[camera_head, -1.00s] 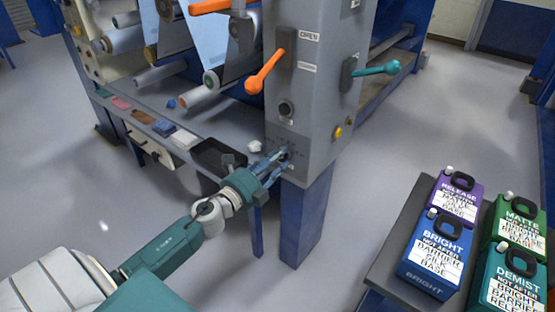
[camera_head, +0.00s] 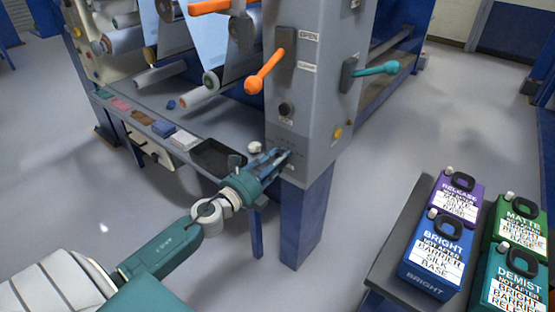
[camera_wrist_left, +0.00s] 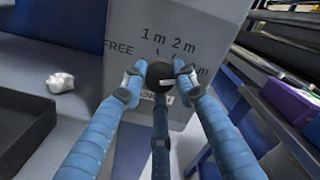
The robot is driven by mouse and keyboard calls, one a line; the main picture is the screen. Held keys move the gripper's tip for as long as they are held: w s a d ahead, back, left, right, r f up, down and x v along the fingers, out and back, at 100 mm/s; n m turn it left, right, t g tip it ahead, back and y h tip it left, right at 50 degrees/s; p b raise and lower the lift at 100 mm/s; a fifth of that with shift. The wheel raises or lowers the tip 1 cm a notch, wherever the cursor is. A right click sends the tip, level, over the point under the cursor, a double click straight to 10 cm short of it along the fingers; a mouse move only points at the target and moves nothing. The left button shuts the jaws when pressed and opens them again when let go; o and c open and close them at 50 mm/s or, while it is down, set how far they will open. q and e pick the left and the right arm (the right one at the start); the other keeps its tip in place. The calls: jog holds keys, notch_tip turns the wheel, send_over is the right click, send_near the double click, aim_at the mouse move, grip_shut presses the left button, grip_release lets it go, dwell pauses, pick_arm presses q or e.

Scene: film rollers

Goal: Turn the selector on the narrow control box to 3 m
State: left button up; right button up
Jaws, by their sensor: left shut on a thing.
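The narrow control box (camera_head: 308,95) is a grey column in the head view, with a scale low on its front face. In the left wrist view the box (camera_wrist_left: 215,40) carries the printed marks FREE, 1 m and 2 m; a further mark at the right is partly hidden by a finger. The black round selector (camera_wrist_left: 160,74) has a pale pointer line that lies nearly level, its tip toward the right. My left gripper (camera_wrist_left: 159,82) has its blue fingers closed around the selector; in the head view the left gripper (camera_head: 284,156) reaches the box's lower front. My right gripper is not in view.
An orange lever (camera_head: 265,72) and a black knob (camera_head: 286,109) sit above the selector. A teal lever (camera_head: 376,68) sticks out on the right side. A black tray (camera_head: 218,157) is left of the box. Several labelled jugs stand on a dark table (camera_head: 393,240) at right.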

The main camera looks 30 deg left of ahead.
pick_arm(q)
jog(key=shift+s+d+f, duration=0.1)
jog(key=shift+d+f, duration=0.2)
jog(key=shift+d, duration=0.05)
jog(key=o, duration=1.1)
jog(key=shift+o, duration=0.2)
jog(key=shift+r, duration=0.1)
jog(key=s+a, duration=0.1)
jog(key=s, duration=1)
jog(key=shift+s, duration=0.4)
